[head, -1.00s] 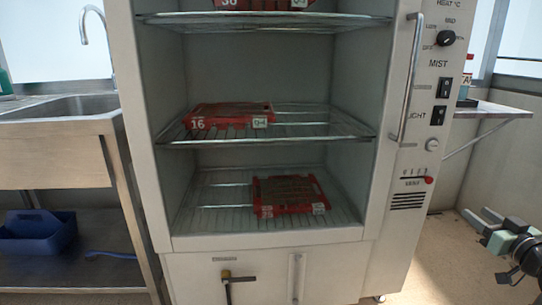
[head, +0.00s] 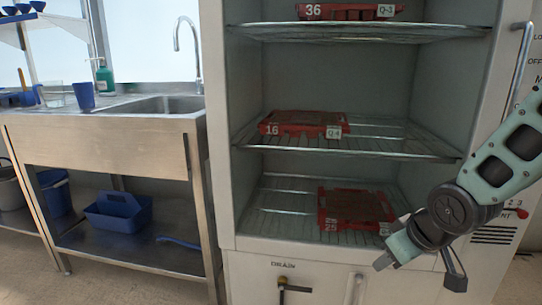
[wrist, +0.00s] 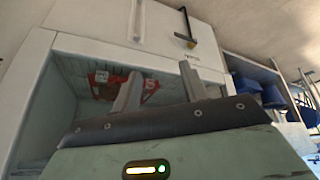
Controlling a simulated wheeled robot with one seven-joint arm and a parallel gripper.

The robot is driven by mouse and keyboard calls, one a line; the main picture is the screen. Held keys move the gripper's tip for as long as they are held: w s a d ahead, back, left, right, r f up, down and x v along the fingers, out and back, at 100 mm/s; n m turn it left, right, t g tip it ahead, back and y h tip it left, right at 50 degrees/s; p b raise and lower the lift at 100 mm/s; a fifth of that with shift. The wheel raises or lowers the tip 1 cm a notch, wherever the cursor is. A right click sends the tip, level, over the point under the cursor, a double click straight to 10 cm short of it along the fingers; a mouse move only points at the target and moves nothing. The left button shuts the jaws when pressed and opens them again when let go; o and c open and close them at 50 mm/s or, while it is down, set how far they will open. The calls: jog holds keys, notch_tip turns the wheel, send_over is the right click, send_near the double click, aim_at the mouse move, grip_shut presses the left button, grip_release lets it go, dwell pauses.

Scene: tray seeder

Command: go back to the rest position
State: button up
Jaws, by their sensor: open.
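My gripper (wrist: 160,88) shows in the wrist view with its two fingers apart and nothing between them. Behind the fingers is a red tray (wrist: 100,80) on a cabinet shelf, apart from them as far as I can tell. In the head view my arm reaches in from the right, in front of the cabinet's lower right side. It covers part of the red tray numbered 25 (head: 355,207) on the lower shelf.
The open cabinet also holds red tray 16 (head: 303,123) on the middle shelf (head: 400,146) and red tray 36 (head: 345,12) above. A long door handle (head: 518,70) stands at right. A steel sink bench (head: 110,140) with a blue caddy (head: 118,213) below stands left.

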jog(key=s+a+r+n+g, duration=0.2)
jog(key=s+a+g, duration=0.1)
jog(key=s+a, duration=0.55)
jog(key=s+a+r+n+g, duration=0.15)
jog(key=s+a, duration=0.35)
jog(key=s, duration=0.7)
notch_tip(320, 180, up, 34)
jog(key=p, duration=3.3)
jog(key=shift+d+f+g+h, duration=0.25)
jog(key=shift+d+g+h, duration=0.1)
jog(key=shift+g, duration=0.1)
jog(key=shift+m, duration=0.25)
jog(key=shift+c, duration=0.3)
jog(key=shift+w, duration=0.1)
jog(key=shift+c, duration=0.9)
